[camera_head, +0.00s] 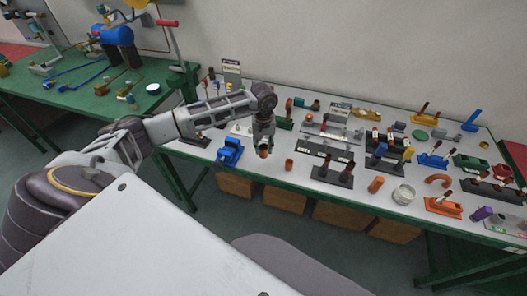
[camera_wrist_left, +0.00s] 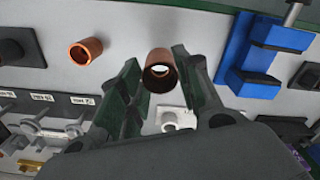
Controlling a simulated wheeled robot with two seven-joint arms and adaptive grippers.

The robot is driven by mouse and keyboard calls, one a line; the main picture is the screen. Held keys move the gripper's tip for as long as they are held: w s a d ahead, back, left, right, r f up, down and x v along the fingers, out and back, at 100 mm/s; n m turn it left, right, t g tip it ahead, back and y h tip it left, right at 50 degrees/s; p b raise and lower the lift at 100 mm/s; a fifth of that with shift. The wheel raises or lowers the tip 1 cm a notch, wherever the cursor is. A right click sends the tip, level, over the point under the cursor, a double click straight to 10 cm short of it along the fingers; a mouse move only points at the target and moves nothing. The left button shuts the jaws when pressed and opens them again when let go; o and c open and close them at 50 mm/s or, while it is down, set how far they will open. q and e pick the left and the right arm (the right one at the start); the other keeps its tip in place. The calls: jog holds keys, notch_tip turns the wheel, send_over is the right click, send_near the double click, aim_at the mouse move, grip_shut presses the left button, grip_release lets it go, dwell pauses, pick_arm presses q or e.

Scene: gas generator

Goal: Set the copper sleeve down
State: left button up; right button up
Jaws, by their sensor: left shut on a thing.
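My left gripper (camera_head: 264,145) is over the near left part of the white-topped bench (camera_head: 325,205). It is shut on a copper sleeve (camera_head: 263,154), a short brown tube that shows just below the fingertips. In the left wrist view the sleeve (camera_wrist_left: 160,72) sits between the two green-padded fingers (camera_wrist_left: 158,82), with its open end facing the camera. I cannot tell whether its bottom touches the bench. A second copper piece (camera_head: 289,164) stands on the bench just to the right; it also shows in the left wrist view (camera_wrist_left: 85,52). My right gripper is not in view.
A blue vise (camera_head: 229,152) stands left of the gripper. A dark stand (camera_head: 332,174) is to the right, beyond the second copper piece. Several colored tools and fittings crowd the bench farther right. Its near edge is close to the gripper.

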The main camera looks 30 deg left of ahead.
aim_at(264, 152)
pick_arm(q)
jog(key=shift+f, duration=0.5)
jog(key=shift+f+p, duration=0.3)
jog(key=shift+f, duration=1.05)
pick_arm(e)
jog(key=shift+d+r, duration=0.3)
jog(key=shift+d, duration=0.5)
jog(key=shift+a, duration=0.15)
pick_arm(q)
jog(key=shift+f, duration=0.15)
jog(key=o, duration=1)
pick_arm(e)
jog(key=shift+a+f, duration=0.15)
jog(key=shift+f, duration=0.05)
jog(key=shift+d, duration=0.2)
